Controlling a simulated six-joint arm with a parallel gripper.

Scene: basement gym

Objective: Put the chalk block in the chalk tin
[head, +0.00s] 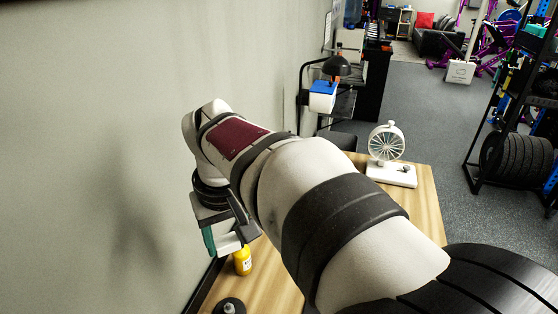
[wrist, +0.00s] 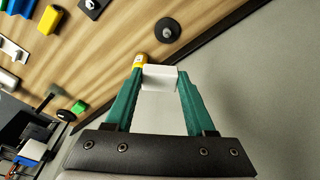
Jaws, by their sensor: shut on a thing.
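My gripper (wrist: 160,76) has teal fingers shut on a white chalk block (wrist: 158,82), which sits between the fingertips in the wrist view. In the head view my gripper (head: 226,244) is at the left, near the wall and above the wooden table, partly hidden by my own arm. I cannot pick out the chalk tin for sure in either view. A grey cylindrical thing (wrist: 8,80) at the left edge of the wrist view is cut off, and I cannot tell what it is.
A yellow bottle (head: 243,262) stands just beyond my gripper. A black disc with a knob (wrist: 167,31) is close by. A yellow piece (wrist: 50,19), a black block (wrist: 94,7) and a green thing (wrist: 79,107) lie farther off. A white wheel-like stand (head: 388,150) is at the table's far end.

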